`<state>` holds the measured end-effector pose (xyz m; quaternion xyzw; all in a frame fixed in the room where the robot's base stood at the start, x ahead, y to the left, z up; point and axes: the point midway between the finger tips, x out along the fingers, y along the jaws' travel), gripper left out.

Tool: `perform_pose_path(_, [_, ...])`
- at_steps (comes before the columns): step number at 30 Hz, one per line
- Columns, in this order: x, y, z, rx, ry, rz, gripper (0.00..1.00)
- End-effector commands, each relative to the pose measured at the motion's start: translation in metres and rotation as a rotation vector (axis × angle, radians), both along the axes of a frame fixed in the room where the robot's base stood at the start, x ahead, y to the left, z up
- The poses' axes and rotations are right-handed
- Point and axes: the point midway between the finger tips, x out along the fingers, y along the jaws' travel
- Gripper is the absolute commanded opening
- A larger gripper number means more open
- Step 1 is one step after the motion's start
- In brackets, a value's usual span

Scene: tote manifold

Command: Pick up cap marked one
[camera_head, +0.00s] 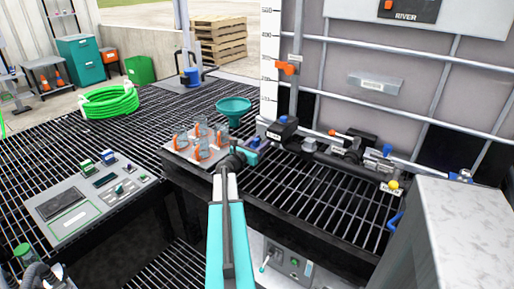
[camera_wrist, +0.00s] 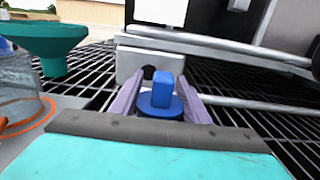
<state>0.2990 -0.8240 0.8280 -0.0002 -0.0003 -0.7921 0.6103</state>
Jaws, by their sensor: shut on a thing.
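A blue cap (camera_wrist: 161,98) with an upright tab and a round base sits between the two purple fingers of my gripper (camera_wrist: 158,92) in the wrist view. The fingers are shut on it. No number can be read on the cap. A light grey block (camera_wrist: 135,62) stands right behind it; I cannot tell whether the cap touches it. In the head view my gripper (camera_head: 263,143) reaches the left end of the pipe manifold, just right of the jar tray. The cap is too small to make out clearly there.
Clear jars with orange bands (camera_head: 202,149) stand on a tray left of my gripper. A teal funnel (camera_head: 233,108) is behind them. Pipes and valves (camera_head: 350,150) run along the right. A control panel (camera_head: 88,200) lies left. The grating in front of the pipes is clear.

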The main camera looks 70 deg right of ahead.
Motion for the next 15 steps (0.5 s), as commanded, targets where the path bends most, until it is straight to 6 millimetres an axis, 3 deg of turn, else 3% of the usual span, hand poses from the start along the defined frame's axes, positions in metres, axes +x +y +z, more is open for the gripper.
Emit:
perform_pose_path(8, [-0.001,0.0,0.002,0.001,-0.001,-0.001,0.17])
perform_pose_path(15, [-0.001,0.0,0.02,-0.001,-0.001,-0.001,0.17])
